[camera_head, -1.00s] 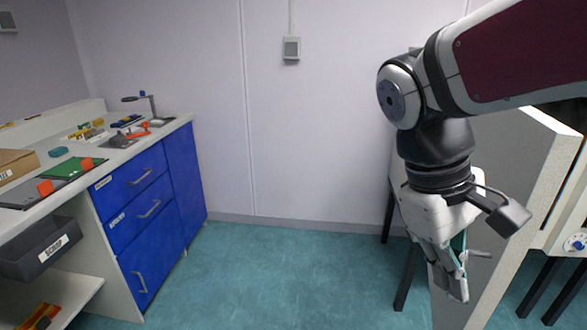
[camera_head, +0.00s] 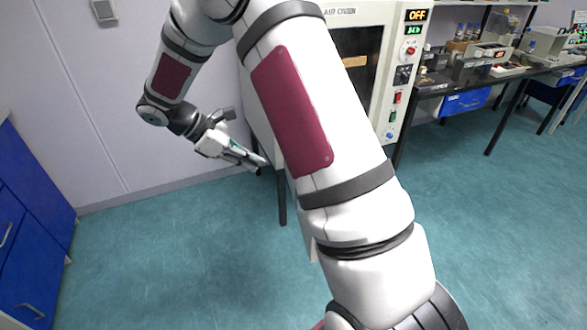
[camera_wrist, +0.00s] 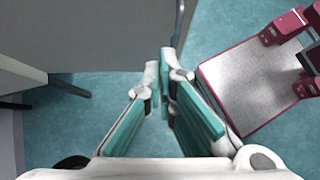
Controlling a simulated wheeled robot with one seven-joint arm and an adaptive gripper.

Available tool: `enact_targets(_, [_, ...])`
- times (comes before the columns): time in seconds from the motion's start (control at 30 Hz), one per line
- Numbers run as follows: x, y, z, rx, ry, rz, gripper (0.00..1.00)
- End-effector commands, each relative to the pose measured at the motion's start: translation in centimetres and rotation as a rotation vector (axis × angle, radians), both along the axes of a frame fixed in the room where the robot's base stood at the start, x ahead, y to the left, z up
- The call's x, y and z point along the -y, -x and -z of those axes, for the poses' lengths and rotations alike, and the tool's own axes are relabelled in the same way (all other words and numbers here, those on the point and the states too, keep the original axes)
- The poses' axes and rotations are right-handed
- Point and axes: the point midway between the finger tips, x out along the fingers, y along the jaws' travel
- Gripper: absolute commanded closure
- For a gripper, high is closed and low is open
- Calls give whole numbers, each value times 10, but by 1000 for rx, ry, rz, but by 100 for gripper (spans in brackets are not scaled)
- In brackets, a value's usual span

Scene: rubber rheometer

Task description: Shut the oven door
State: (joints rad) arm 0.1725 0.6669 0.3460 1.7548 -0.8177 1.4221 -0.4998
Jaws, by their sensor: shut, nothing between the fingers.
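The white air oven (camera_head: 393,40) stands at top centre in the head view, with its dark front opening (camera_head: 372,62) partly hidden behind my arm. The oven door (camera_wrist: 85,35) shows as a grey panel across the top of the wrist view, with a thin vertical metal bar (camera_wrist: 179,35), probably its handle, at its right end. In the head view my arm hides most of the door, and how far it stands open is hard to tell. My gripper (camera_head: 261,164) is shut and empty, its fingers (camera_wrist: 166,78) pointing towards the panel; contact cannot be told.
A bench (camera_head: 500,82) with instruments stands right of the oven. Blue cabinets (camera_head: 25,240) are at the left edge. The teal floor (camera_head: 170,250) between is clear. Dark legs stand below the oven. A pale edge (camera_wrist: 25,72) shows at left in the wrist view.

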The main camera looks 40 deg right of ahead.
Motion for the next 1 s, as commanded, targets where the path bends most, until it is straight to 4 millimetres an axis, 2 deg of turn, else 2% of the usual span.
enact_targets(0.27, [17, 9, 20, -10, -2, -4, 100])
enact_targets(0.67, [64, 35, 74, -10, -3, -1, 100])
enact_targets(0.8, [83, 44, 71, -4, -2, -2, 100])
enact_targets(1.0, [96, 50, 72, -4, -1, -4, 100])
